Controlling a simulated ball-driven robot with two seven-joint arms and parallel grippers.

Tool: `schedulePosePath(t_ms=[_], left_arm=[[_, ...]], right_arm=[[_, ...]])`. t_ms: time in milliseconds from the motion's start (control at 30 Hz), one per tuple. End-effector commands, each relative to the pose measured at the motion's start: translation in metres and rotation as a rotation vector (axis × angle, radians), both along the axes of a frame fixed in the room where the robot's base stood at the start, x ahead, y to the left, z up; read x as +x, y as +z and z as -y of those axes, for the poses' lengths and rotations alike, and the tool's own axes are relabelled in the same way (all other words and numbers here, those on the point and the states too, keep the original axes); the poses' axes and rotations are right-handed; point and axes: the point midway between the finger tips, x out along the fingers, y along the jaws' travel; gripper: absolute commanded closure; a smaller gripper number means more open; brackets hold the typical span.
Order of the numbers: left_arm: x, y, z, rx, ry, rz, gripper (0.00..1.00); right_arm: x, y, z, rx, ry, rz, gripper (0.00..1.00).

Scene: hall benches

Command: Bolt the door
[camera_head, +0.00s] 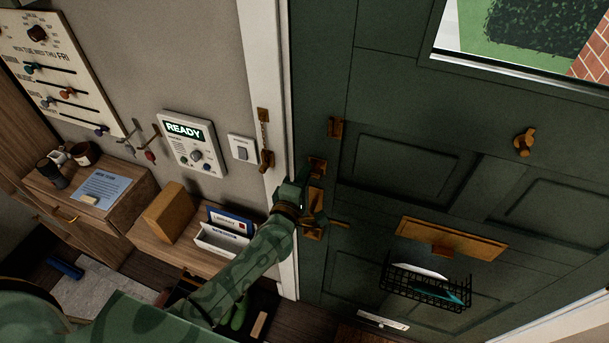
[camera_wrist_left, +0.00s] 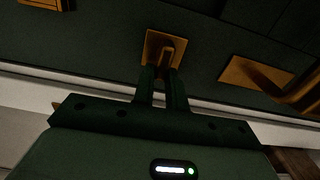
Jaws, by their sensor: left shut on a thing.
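The dark green door (camera_head: 385,120) fills the right of the head view and appears closed against its white frame. Near its left edge is a small brass plate with a turn piece (camera_head: 317,165); it also shows in the left wrist view as a square plate with a knob (camera_wrist_left: 165,45). My left gripper (camera_head: 305,178) is at this piece, its two fingers (camera_wrist_left: 164,75) shut on the knob. Just below is the brass door handle (camera_head: 335,222) on its plate, partly hidden by the gripper. My right gripper is in neither view.
A brass chain (camera_head: 264,135) hangs on the frame left of the door, with a brass catch (camera_head: 335,127) on the door. A wire basket (camera_head: 425,287) hangs under the letter slot (camera_head: 450,239). A panel reading READY (camera_head: 193,143) is on the wall above a wooden bench (camera_head: 150,235).

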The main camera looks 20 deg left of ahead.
Motion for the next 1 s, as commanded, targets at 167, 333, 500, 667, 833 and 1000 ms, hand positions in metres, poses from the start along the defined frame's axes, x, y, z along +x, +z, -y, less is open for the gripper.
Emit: schedulePosePath(t_ms=[167,333,500,667,833,1000], left_arm=[[0.000,-0.001,0.000,-0.001,0.000,-0.002,0.65],[0.000,-0.001,0.000,0.000,0.000,-0.001,0.65],[-0.005,-0.001,0.000,0.000,0.000,-0.002,0.65],[-0.032,-0.001,-0.001,-0.001,0.000,-0.003,0.65],[-0.079,-0.003,-0.003,0.000,0.000,-0.005,0.65],[-0.123,-0.003,-0.004,0.000,-0.001,-0.004,0.65]], right_arm=[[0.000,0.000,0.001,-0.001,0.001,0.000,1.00],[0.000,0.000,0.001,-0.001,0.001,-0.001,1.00],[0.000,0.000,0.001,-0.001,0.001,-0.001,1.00],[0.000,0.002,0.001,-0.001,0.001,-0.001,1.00],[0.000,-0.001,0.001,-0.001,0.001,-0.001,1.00],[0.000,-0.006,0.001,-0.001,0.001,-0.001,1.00]])
